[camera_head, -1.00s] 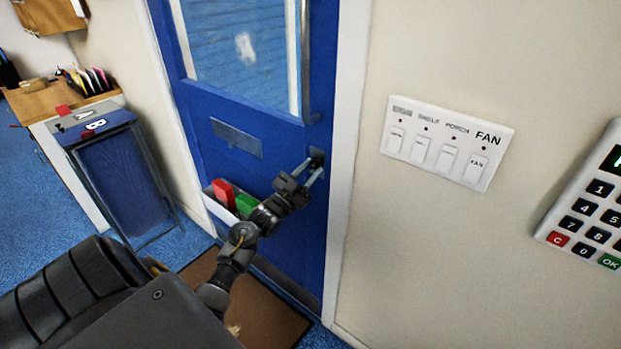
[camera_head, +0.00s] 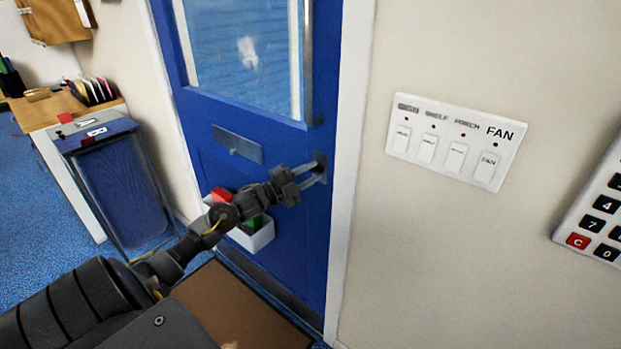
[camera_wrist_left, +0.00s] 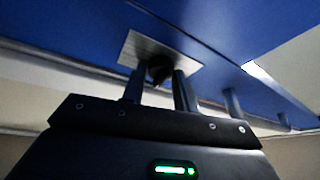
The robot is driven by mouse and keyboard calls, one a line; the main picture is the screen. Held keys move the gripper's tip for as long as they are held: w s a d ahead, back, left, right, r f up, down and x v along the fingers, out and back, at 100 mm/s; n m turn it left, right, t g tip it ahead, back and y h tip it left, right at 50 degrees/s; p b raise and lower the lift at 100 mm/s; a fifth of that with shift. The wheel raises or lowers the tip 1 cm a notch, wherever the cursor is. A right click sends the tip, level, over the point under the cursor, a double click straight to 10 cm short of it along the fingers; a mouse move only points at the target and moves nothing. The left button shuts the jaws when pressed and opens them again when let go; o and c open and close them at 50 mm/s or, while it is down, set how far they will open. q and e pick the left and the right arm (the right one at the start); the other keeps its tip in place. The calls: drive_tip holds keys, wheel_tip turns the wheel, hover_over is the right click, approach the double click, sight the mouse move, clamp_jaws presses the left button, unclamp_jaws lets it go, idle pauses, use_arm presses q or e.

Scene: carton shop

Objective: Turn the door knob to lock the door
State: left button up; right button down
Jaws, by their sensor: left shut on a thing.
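The blue door (camera_head: 285,225) stands in its white frame, with a window in its upper half. The door knob (camera_wrist_left: 158,72) is a small dark piece on a metal plate (camera_wrist_left: 185,64) near the door's right edge. My left gripper (camera_head: 318,172) reaches in from the left and its fingers are at the knob. In the left wrist view the two fingers (camera_wrist_left: 158,88) stand on either side of the dark knob, shut on it. The fingers partly hide the knob in the head view. My right gripper is in neither view.
A vertical pull handle (camera_head: 307,60) is above the knob. A switch panel (camera_head: 456,143) and a keypad (camera_head: 600,215) are on the wall at right. A white bin with red and green items (camera_head: 250,238) is behind my arm. A blue box (camera_head: 117,180) stands at left.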

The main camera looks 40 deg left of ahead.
use_arm(q)
drive_tip(key=shift+m+g, duration=0.3)
drive_tip(key=shift+m, duration=0.3)
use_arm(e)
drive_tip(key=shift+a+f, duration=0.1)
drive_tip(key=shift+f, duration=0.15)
use_arm(q)
drive_tip(key=shift+r+m, duration=0.1)
drive_tip(key=shift+m, duration=0.2)
drive_tip(key=o, duration=1)
drive_tip(key=shift+c, duration=0.2)
drive_tip(key=shift+s, duration=0.1)
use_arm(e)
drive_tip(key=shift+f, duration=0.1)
use_arm(q)
drive_tip(key=b+v, duration=0.2)
drive_tip(key=v, duration=0.8)
drive_tip(key=shift+s+a+b, duration=0.25)
drive_tip(key=shift+b, duration=0.05)
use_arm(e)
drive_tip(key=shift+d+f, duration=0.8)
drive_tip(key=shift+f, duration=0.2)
